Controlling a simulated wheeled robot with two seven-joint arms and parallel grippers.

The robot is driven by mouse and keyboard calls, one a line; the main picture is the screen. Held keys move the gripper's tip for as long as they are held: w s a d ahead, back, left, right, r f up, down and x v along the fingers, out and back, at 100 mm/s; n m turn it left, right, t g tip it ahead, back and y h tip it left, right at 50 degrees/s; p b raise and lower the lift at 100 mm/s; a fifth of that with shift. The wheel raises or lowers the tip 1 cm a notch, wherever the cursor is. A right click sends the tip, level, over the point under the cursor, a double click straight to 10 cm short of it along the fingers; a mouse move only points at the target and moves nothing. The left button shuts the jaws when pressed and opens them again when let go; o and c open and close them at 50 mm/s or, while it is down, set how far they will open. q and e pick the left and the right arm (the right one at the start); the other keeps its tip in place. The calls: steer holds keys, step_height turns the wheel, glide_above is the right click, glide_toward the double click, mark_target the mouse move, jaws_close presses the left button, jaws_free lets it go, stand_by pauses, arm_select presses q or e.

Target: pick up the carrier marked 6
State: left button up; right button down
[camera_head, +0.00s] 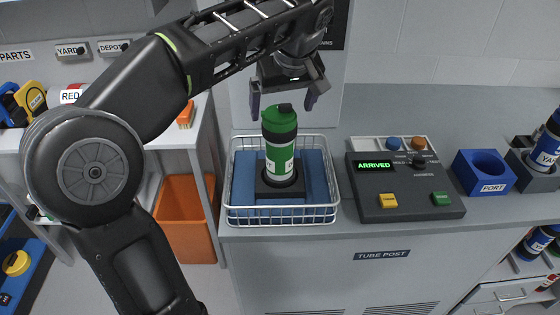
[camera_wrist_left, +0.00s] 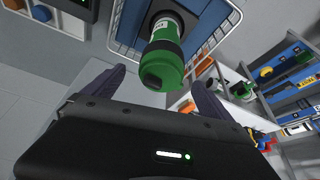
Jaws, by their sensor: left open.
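The label's mark is too small to read. In the left wrist view the same carrier (camera_wrist_left: 163,58) points its green end toward the camera. My left gripper (camera_head: 284,103) is open and empty, its two fingers above the carrier, one on each side of its top in the picture. I cannot tell how much height lies between them. In the left wrist view the fingertips (camera_wrist_left: 158,78) flank the green end without visible contact. My right gripper is not seen.
A control box (camera_head: 405,187) with a green "ARRIVED" display stands right of the basket. A blue "PORT" holder (camera_head: 484,173) and blue carriers (camera_head: 546,150) are farther right. An orange bin (camera_head: 187,215) and shelves are at left. A grey wall panel rises behind the basket.

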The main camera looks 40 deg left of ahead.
mark_target(280, 154)
arm_select(q)
steer(key=shift+x, duration=1.35)
steer(key=shift+p+x, duration=0.3)
steer(key=shift+x, duration=2.35)
steer(key=shift+s, duration=0.15)
steer(key=shift+c, duration=0.2)
jaws_close()
